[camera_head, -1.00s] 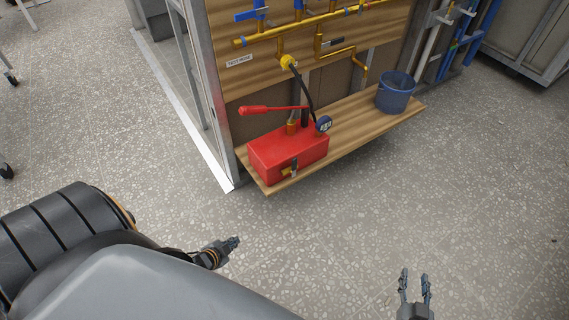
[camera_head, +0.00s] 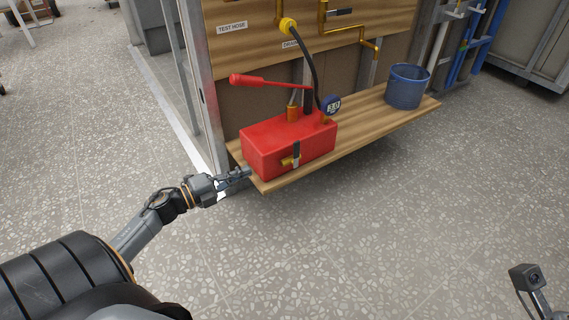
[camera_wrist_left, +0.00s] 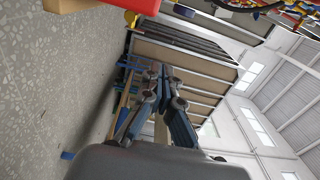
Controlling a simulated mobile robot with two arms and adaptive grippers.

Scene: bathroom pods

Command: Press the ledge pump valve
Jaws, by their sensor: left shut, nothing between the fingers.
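A red test pump (camera_head: 285,145) sits on the wooden ledge (camera_head: 345,146). Its long red lever (camera_head: 270,83) points left and a round gauge (camera_head: 332,105) stands at its right. A small brass valve with a dark handle (camera_head: 296,152) is on the pump's front face. My left gripper (camera_head: 246,172) is shut and empty, close to the ledge's near left corner, left of and slightly below the valve, apart from it. Its fingers (camera_wrist_left: 161,74) also show in the left wrist view, where a red part of the pump (camera_wrist_left: 142,5) is at the top edge. My right gripper's fingers are out of view.
A blue bucket (camera_head: 407,88) stands at the ledge's right end. A black hose (camera_head: 311,62) rises behind the pump to a yellow fitting (camera_head: 288,26). A metal frame post (camera_head: 205,95) stands left of the ledge. The floor (camera_head: 390,230) in front is clear.

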